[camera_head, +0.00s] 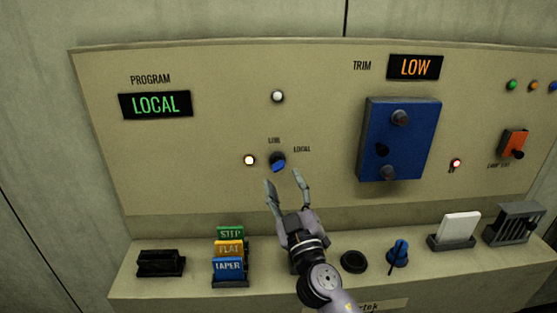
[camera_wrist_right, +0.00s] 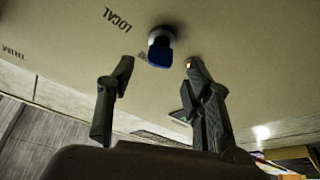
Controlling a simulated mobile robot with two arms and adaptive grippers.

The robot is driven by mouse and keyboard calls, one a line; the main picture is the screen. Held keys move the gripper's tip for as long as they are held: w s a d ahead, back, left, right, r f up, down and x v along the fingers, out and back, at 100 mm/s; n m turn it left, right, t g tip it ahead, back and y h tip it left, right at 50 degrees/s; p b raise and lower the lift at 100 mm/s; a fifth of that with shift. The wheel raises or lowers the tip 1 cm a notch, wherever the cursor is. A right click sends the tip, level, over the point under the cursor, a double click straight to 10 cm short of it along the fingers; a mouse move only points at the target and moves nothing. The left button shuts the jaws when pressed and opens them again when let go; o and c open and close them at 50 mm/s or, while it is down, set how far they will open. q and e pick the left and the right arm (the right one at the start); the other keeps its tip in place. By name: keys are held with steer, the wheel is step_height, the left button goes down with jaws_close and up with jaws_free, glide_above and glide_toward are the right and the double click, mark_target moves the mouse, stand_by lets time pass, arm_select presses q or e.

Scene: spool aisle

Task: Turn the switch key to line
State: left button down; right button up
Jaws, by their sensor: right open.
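The switch key (camera_head: 279,166) is a small blue key in a dark round switch on the beige panel, below the LINE label (camera_head: 274,141) and left of the LOCAL label (camera_head: 302,149). In the right wrist view the blue key (camera_wrist_right: 161,55) stands beyond my fingertips. My right gripper (camera_head: 283,178) is open and empty just below the key, fingers pointing up at it, apart from it as far as I can tell. The right gripper also shows in the wrist view (camera_wrist_right: 151,72). The PROGRAM display (camera_head: 155,105) reads LOCAL in green. My left gripper is not in view.
A lit white lamp (camera_head: 249,160) is left of the key. A blue box with knobs (camera_head: 400,140) sticks out of the panel at right. The ledge below carries a black block (camera_head: 160,263), coloured tags (camera_head: 229,250), a blue-handled knob (camera_head: 398,253) and a white card (camera_head: 460,227).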

mark_target(279, 170)
steer(key=x, duration=0.6)
steer(key=shift+p, duration=0.4)
steer(key=shift+c, duration=0.2)
jaws_close()
